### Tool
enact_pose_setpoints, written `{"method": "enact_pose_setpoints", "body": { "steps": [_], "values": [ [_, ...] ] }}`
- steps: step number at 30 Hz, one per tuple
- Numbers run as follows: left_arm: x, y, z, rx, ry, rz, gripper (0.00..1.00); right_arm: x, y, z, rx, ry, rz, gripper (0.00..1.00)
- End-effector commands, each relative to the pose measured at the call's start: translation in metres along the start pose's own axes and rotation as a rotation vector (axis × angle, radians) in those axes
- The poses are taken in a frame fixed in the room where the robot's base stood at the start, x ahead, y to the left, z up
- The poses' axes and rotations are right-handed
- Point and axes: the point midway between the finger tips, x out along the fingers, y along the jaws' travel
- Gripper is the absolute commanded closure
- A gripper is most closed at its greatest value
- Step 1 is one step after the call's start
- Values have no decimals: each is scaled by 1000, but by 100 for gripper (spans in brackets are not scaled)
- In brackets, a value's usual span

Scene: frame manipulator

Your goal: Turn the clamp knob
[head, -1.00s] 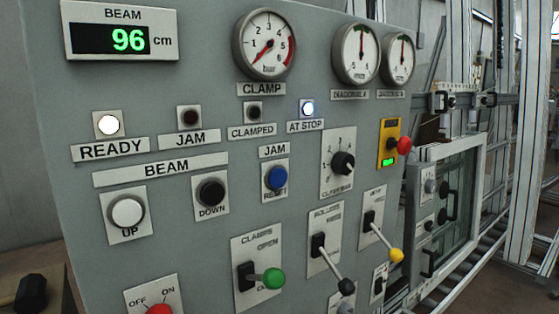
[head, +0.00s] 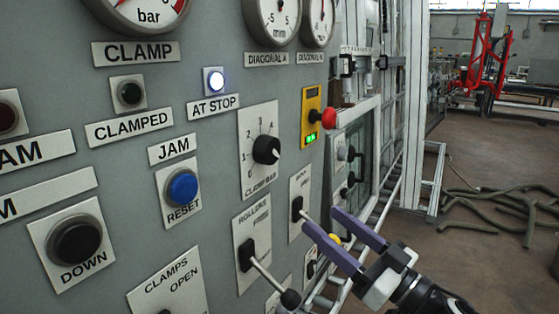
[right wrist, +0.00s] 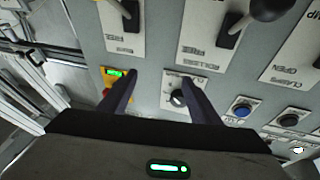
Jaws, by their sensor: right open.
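The black clamp knob (head: 266,150) sits on a white plate with a numbered scale, marked CLAMP BAR, on the grey control panel (head: 215,145). The knob also shows in the right wrist view (right wrist: 178,98), close beside one finger in the picture. My right gripper (head: 320,219) is open and empty, its two purple fingers apart. In the head view it is below and to the right of the knob, over the lower right of the panel. Its fingers also show in the right wrist view (right wrist: 160,77). My left gripper is not in view.
A lever with a black ball (head: 290,299) and a yellow-tipped lever (head: 335,239) stick out below the knob. A red button on a yellow box (head: 328,117) stands out to its right. A blue RESET button (head: 183,188) is at its left.

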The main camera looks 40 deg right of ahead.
Motion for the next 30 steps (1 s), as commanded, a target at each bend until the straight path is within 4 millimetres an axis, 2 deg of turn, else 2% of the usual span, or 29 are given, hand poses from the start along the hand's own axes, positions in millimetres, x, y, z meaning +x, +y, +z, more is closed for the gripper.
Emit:
{"method": "enact_pose_setpoints", "body": {
  "steps": [1, 3, 7, 11, 18, 24, 30],
  "values": [
    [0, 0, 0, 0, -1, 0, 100, 4, -9, -27, -10, 41, -61, 43],
    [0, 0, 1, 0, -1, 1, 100, 7, -21, -54, -11, 73, -131, 43],
    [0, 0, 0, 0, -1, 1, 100, 8, -36, -78, -9, 94, -208, 43],
    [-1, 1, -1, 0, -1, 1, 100, 15, -42, -86, -7, 97, -231, 43],
    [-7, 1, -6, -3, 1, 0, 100, 55, -51, -91, -9, 99, -231, 43],
    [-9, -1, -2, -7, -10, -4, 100, 87, -58, -94, -7, 98, -227, 43],
    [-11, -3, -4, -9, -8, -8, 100, 103, -61, -93, -3, 96, -225, 43]
  ]
}}
